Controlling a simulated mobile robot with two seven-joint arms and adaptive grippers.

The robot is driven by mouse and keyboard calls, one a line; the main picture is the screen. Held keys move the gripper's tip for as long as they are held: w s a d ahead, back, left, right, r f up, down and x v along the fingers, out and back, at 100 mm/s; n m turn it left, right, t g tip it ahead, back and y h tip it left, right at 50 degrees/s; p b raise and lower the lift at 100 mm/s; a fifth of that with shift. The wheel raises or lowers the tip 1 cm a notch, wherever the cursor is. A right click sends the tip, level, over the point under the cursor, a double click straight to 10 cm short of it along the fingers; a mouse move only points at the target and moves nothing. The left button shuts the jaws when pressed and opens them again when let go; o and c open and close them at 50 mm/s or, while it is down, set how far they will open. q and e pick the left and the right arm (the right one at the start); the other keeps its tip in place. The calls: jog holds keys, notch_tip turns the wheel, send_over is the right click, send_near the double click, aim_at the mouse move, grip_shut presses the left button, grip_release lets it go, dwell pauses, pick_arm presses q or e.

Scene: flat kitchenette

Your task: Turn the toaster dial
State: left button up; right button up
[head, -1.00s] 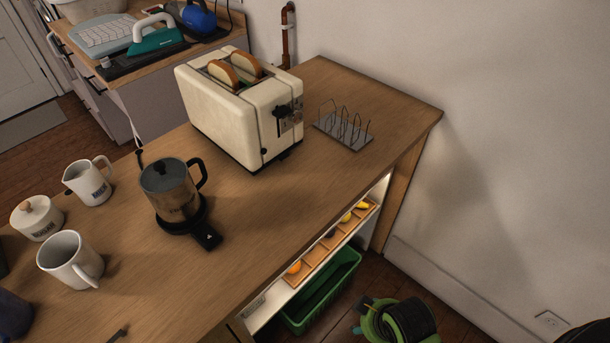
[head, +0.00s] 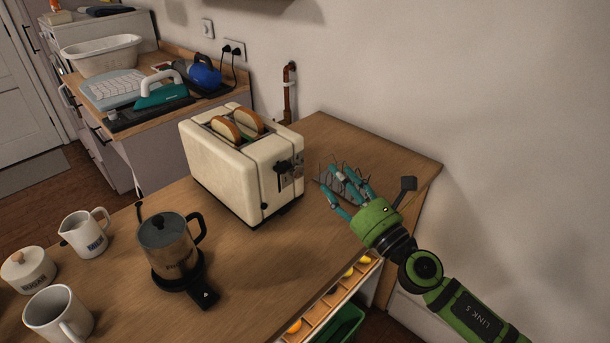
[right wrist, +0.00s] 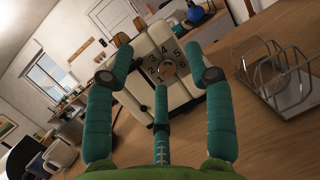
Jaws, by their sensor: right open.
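The cream toaster (head: 225,172) stands on the wooden counter with two bread slices (head: 226,128) in its slots. Its end face, with a black lever (head: 282,167), faces my right gripper. In the right wrist view the round toaster dial (right wrist: 168,68) shows on that face, with numbers around it. My right gripper (head: 343,182) is open and empty, to the right of the toaster and apart from it. In the right wrist view its teal fingers (right wrist: 158,80) are spread, with the dial showing between them. My left gripper is not in view.
A wire toast rack (right wrist: 270,75) stands close beside my right gripper, partly hidden behind it in the head view. The wall is at right.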

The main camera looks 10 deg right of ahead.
aim_at(299, 171)
jog(key=w+a+f+n+g+y, duration=0.1)
jog(key=w+a+n, duration=0.1)
jog(key=n, duration=0.2)
jog(key=w+a+n+g+y+p, duration=0.1)
jog(key=w+n+g, duration=0.1)
jog(key=n, duration=0.2)
jog(key=w+a+f+n+g+p, duration=0.1)
jog(key=w+a+n+g, duration=0.1)
jog(key=w+n, duration=0.1)
jog(key=shift+a+f+n+y, duration=0.3)
jog(key=shift+f+n+y, duration=0.1)
jog(key=shift+n, duration=0.5)
jog(key=shift+r, duration=0.1)
grip_shut()
